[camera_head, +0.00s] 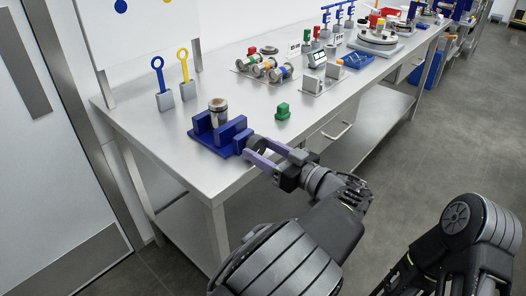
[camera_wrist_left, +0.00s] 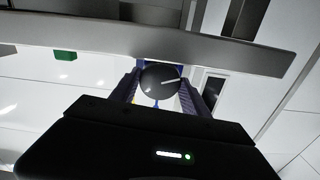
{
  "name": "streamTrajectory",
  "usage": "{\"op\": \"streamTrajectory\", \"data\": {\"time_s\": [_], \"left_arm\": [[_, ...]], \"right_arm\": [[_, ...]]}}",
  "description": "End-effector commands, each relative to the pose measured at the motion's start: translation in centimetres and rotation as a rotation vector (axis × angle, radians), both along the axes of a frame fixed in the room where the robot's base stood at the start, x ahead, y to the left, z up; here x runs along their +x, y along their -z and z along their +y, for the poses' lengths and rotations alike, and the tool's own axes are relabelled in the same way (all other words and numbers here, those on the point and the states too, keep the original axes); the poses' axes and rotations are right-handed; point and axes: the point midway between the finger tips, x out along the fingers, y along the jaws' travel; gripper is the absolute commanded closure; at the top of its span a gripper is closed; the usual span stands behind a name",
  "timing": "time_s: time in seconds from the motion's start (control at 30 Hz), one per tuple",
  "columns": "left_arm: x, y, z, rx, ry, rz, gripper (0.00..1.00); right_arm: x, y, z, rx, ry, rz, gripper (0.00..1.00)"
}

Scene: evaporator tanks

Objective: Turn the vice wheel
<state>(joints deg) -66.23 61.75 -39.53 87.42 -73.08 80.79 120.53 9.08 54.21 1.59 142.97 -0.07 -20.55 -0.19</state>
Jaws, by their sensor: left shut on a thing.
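The blue vice (camera_head: 212,139) stands near the left front corner of the steel bench, with a metal cylinder (camera_head: 218,106) upright between its jaws. The vice wheel (camera_head: 259,144) is a dark disc on the vice's near right side, partly hidden by my fingers. My left gripper (camera_head: 264,154) is shut on the wheel with its purple fingers on either side of the rim. In the left wrist view the wheel (camera_wrist_left: 159,81) faces the camera between the fingers, and a pale line on it points right and slightly up. My right gripper is out of view.
A green block (camera_head: 283,111) stands on the bench just behind the gripper. Blue and yellow ring-topped tools (camera_head: 184,76) stand behind the vice. Several fittings (camera_head: 268,68) lie further back. The bench's front edge (camera_head: 250,190) runs below my left wrist.

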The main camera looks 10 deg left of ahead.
Motion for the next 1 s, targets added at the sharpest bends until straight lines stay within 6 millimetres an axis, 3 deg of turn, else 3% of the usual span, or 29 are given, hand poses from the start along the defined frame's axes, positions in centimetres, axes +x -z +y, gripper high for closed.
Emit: {"op": "streamTrajectory", "data": {"time_s": [0.1,0.3,0.6,0.63,0.87,1.0], "left_arm": [[0.0,0.32,-0.06,0.066,0.001,0.093,0.87],[0.0,0.06,-0.05,0.166,0.001,0.234,0.87],[0.0,-0.02,-0.04,0.175,0.001,0.246,0.87],[0.0,-0.02,-0.04,0.175,0.001,0.246,0.44],[0.0,-0.01,-0.02,0.174,0.001,0.246,0.25],[0.0,0.0,-0.01,0.174,0.0,0.245,0.24]], "right_arm": [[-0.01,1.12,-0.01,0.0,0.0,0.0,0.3],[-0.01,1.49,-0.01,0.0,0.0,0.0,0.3],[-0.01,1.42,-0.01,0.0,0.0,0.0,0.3],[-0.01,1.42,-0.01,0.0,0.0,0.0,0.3],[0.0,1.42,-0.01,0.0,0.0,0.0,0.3],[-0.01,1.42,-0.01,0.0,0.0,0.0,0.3]]}}
